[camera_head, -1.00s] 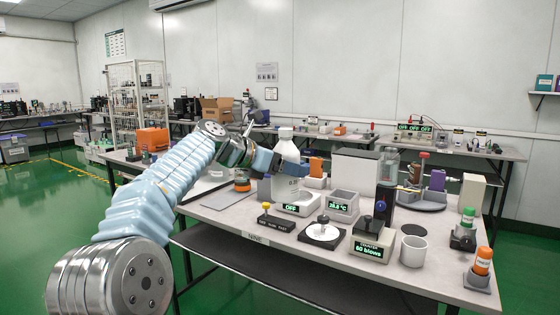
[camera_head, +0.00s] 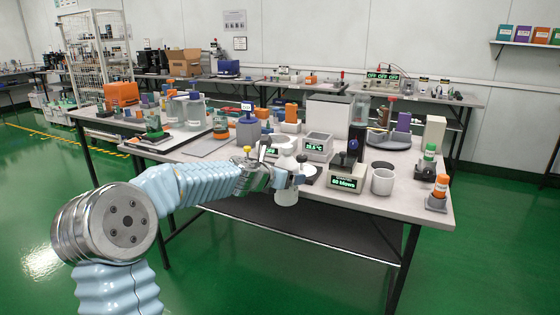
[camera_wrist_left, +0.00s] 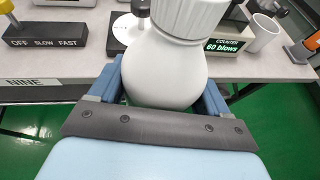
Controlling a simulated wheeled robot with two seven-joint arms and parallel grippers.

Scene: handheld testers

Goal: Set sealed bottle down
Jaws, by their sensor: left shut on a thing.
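The sealed bottle (camera_head: 286,194) is white, with a round body and a ribbed white cap. My left gripper (camera_head: 284,182) is shut around its body and holds it about upright at the near edge of the table (camera_head: 240,189). In the left wrist view the bottle (camera_wrist_left: 165,78) sits between the blue fingers of my left gripper (camera_wrist_left: 160,92), cap toward the top of the picture. Green floor shows beside the fingers, and the table edge lies beyond. The bottle's base is hidden in the wrist view. My right gripper is out of view.
Close behind the bottle stand a speed switch box (camera_wrist_left: 45,38), a white disc on a dark base (camera_wrist_left: 125,28) and a blow counter (camera_head: 346,180). A white cup (camera_head: 382,182) is to the right. The table's left part has a bare stretch (camera_head: 185,155).

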